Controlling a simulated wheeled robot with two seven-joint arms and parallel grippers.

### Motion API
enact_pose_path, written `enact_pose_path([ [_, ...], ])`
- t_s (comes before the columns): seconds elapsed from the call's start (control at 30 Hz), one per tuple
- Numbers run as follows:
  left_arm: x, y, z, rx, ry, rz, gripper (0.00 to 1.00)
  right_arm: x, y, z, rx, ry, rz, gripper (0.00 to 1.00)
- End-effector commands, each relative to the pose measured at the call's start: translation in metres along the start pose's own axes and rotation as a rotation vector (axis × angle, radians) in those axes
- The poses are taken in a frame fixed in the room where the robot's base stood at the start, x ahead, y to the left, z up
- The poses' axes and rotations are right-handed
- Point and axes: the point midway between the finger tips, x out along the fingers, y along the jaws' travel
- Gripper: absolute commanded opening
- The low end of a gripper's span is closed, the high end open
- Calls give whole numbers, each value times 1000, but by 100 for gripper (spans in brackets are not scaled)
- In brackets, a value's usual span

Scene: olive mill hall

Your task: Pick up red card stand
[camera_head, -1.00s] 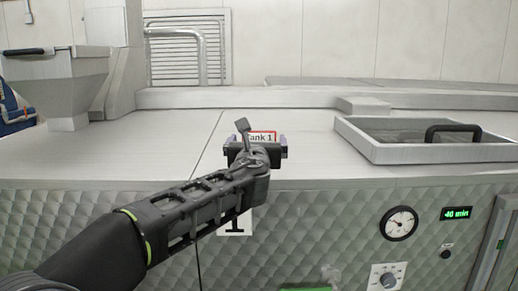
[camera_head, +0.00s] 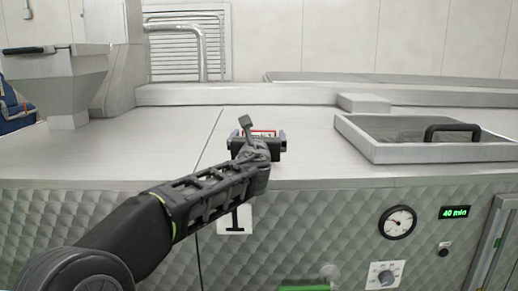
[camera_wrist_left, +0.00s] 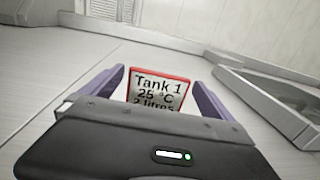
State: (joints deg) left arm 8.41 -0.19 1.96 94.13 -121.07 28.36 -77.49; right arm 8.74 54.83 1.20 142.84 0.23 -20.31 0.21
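The red card stand (camera_wrist_left: 158,90) stands upright on the machine's flat steel top. Its white card has a red frame and reads "Tank 1, 25 °C, 2 litres"; its lower edge is hidden by my gripper body in the left wrist view. In the head view only its red top edge (camera_head: 263,131) shows behind my gripper. My left gripper (camera_head: 258,139) is open. In the left wrist view its two purple fingers (camera_wrist_left: 160,88) stand to the left and right of the card, with a gap on each side. My right gripper is not in view.
A steel hatch (camera_head: 400,153) with a black handle (camera_head: 452,133) lies to the right on the top. A hopper (camera_head: 55,80) stands at the far left. A raised ledge (camera_head: 240,95) runs along the back. The top left of my gripper is clear.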

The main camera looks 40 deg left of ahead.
Motion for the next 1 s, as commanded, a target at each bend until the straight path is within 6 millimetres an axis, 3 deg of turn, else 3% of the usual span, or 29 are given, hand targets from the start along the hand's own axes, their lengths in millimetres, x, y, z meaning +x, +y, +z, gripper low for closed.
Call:
enact_pose_path([
  [0.63, 0, 0, 0, 0, 0, 0, 44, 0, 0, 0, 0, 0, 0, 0],
  [1.0, 0, 0, 10, -1, -1, 0, 43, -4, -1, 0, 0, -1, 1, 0],
])
